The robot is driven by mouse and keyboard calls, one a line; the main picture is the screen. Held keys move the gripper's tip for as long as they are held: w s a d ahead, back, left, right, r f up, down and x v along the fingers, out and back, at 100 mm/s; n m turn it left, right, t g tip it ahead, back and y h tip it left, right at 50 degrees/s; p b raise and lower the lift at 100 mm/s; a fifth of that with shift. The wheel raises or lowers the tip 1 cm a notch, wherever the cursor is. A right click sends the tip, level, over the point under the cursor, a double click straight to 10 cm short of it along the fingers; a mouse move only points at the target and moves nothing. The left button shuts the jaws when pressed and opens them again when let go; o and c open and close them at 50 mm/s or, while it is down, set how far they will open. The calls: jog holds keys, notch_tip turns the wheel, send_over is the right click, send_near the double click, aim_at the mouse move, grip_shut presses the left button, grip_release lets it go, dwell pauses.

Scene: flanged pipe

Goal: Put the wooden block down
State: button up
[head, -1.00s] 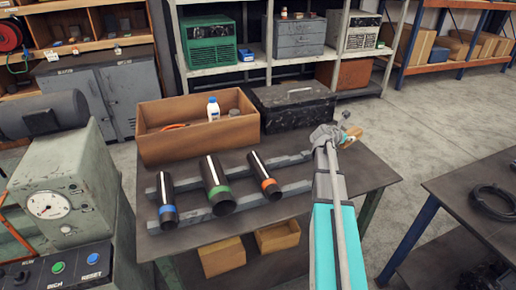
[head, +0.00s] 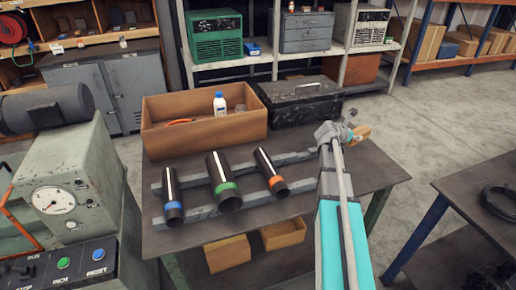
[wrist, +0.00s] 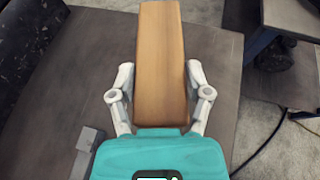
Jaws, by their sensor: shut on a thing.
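The wooden block (wrist: 161,50) is a long, light-brown piece seen lengthwise in the wrist view. My gripper (wrist: 160,85) is shut on it, with one pale finger on each side. In the head view, the block (head: 361,132) shows as a small tan end beyond my gripper (head: 346,131). My gripper is over the right part of the dark worktable (head: 372,172), beside the black toolbox. Much of the block is hidden behind my gripper in the head view. I cannot tell whether the block touches the tabletop.
A black toolbox (head: 300,101) and an open wooden bin (head: 203,131) holding a white bottle (head: 219,104) stand at the table's back. Three banded pipes (head: 224,182) lie across grey rails (head: 202,212) on the left. The table's right front is bare.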

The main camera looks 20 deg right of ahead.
jog(key=s+a+m+g, duration=0.1)
jog(key=s+a, duration=0.2)
jog(key=a, duration=0.3)
jog(key=s+a+f+m+g+h+b, duration=0.1)
jog(key=s+a+m+g, duration=0.1)
jog(key=s+a, duration=0.2)
jog(key=a, duration=0.3)
jog(key=shift+s+a+f+g, duration=0.15)
jog(key=shift+a+g, duration=0.15)
jog(key=w+d+f+b, duration=0.2)
jog(key=d+f+b, duration=0.1)
jog(key=w+d+f+b, duration=0.2)
jog(key=d+f+b, duration=0.1)
jog(key=d, duration=0.1)
jog(key=w+d+f+b, duration=0.3)
jog(key=d, duration=0.1)
jog(key=shift+d, duration=0.15)
jog(key=shift+f+b, duration=0.1)
jog(key=shift+b, duration=0.2)
